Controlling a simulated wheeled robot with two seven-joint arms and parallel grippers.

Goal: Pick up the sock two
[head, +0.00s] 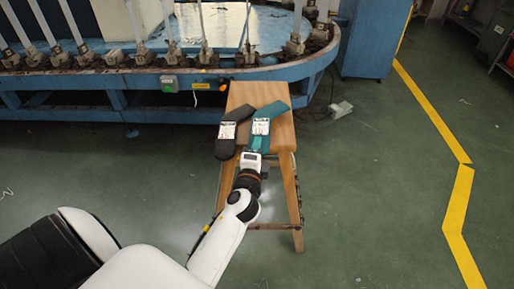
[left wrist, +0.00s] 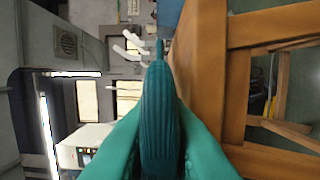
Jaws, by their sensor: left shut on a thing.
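Two socks lie on a wooden stool (head: 241,97). The dark grey sock (head: 228,138) is on the left, with a white label on it. The teal sock (head: 271,112) is on the right, also with a label. My left gripper (head: 254,152) reaches in from below and is at the near end of the teal sock. In the left wrist view the teal sock (left wrist: 158,110) stands between the two green fingers, and the gripper is shut on it. My right gripper is in neither view.
A blue machine (head: 130,82) with a row of upright white forms stands behind the stool. The stool's wooden edge (left wrist: 205,70) fills much of the right of the left wrist view. The green floor to the right is open, with a yellow line (head: 432,110).

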